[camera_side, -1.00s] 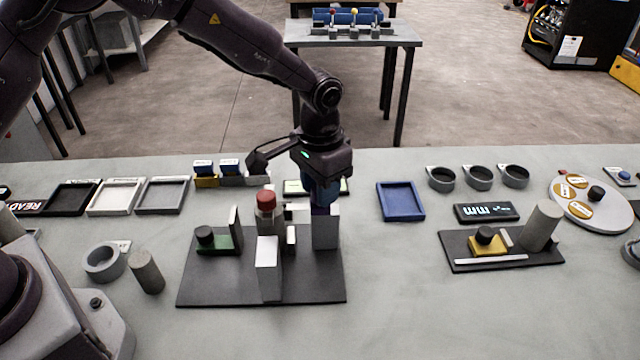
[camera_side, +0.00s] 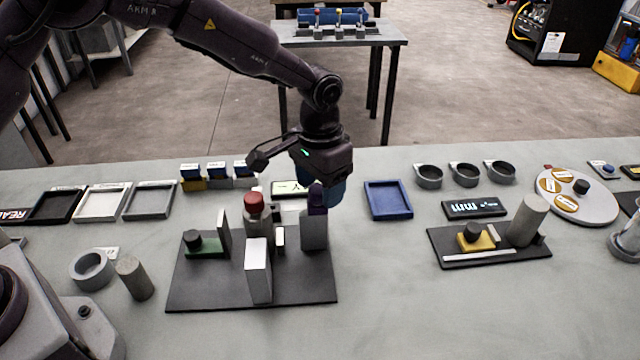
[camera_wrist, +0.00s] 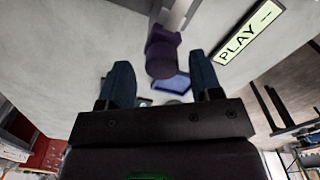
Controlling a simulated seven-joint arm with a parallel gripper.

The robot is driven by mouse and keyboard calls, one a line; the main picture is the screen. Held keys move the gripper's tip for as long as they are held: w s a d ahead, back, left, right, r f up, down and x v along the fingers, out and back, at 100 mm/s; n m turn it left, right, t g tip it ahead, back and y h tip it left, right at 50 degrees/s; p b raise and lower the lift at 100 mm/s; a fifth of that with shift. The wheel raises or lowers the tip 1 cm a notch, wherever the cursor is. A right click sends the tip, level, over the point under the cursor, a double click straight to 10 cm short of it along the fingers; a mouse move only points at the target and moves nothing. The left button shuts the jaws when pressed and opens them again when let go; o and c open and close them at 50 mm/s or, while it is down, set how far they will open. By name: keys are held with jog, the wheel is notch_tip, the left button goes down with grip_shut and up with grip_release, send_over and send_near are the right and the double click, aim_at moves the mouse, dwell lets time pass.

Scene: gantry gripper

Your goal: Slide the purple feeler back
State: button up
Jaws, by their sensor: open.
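The purple feeler (camera_side: 317,197) has a dark purple knob and stands at a grey block (camera_side: 314,232) at the right back of a dark base plate (camera_side: 205,290). My gripper (camera_side: 325,188) is just behind and above it, with blue fingers partly hidden by the feeler. In the wrist view my gripper (camera_wrist: 160,65) is open, one finger on each side. The purple feeler (camera_wrist: 162,55) shows between and beyond the fingertips. I cannot tell whether a finger touches it.
The plate also holds a red-topped post (camera_side: 254,203), a white-topped block (camera_side: 258,270) and a green slide (camera_side: 207,248) with a dark knob. A blue tray (camera_side: 387,214) lies to the right. A lit sign (camera_side: 290,189) stands behind the plate.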

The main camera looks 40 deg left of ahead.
aim_at(320, 188)
notch_tip(320, 188, up, 12)
jog(key=shift+r, duration=0.25)
dwell(0.8)
jog(key=s+a+r+t, duration=0.2)
jog(key=s+a, duration=0.3)
jog(key=s, duration=0.4)
jog(key=s+a+r+n+t, duration=0.1)
jog(key=s+a+r, duration=0.3)
jog(key=s, duration=0.5)
jog(key=s+a+r+n+t, duration=0.1)
jog(key=s+a+r+t, duration=0.1)
jog(key=s+a, duration=0.3)
jog(key=s+r, duration=0.1)
jog(key=s, duration=0.3)
jog(key=shift+s+a+t, duration=0.25)
jog(key=shift+a+t, duration=0.05)
jog(key=shift+a, duration=0.05)
